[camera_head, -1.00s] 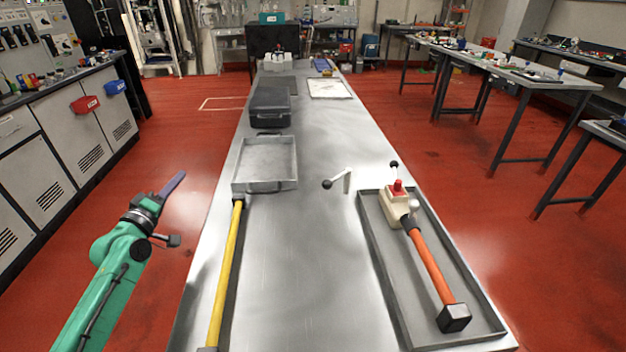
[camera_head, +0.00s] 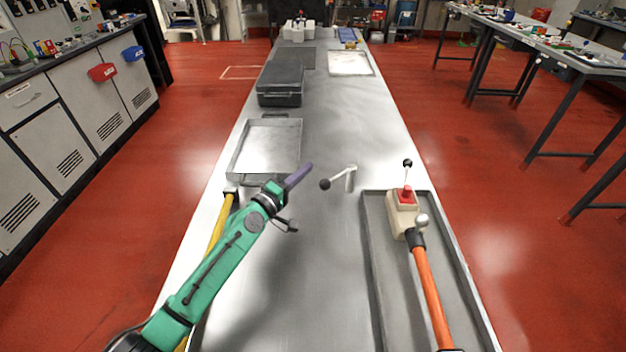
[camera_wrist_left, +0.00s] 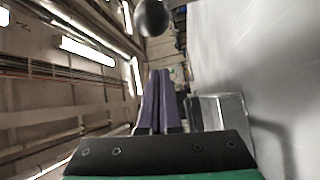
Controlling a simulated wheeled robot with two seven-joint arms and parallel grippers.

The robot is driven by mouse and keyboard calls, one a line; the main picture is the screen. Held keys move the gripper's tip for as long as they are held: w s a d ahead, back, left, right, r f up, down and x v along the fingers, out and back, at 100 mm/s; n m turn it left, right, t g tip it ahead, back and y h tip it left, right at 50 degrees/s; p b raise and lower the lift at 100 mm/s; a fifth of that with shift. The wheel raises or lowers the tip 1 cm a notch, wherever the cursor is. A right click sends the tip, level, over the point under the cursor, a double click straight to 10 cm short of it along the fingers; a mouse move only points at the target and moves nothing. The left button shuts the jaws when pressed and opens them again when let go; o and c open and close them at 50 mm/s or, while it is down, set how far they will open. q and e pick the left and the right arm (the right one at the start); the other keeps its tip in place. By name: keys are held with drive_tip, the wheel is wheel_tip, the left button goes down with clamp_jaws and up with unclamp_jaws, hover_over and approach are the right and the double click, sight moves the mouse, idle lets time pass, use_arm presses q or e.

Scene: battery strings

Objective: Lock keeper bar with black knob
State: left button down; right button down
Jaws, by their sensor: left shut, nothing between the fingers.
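The keeper bar (camera_head: 345,176) is a small pale metal lever on a short post standing on the steel bench. Its round black knob (camera_head: 325,184) points left and towards me. My left gripper (camera_head: 307,168) is over the bench, just left of the knob, with its purple fingers shut and empty. A small gap shows between the fingertips and the knob in the head view. In the left wrist view a dark ball, likely the knob (camera_wrist_left: 152,17), shows just beyond the shut fingers (camera_wrist_left: 158,80). My right gripper is not in view.
A yellow handle (camera_head: 221,222) lies partly behind my left arm. An empty metal tray (camera_head: 265,148) and a black case (camera_head: 280,82) are farther back.

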use_arm(q)
drive_tip(key=s, duration=0.1)
drive_tip(key=s+d+p, duration=0.2)
drive_tip(key=shift+s+f, duration=0.15)
drive_tip(key=shift+f, duration=0.2)
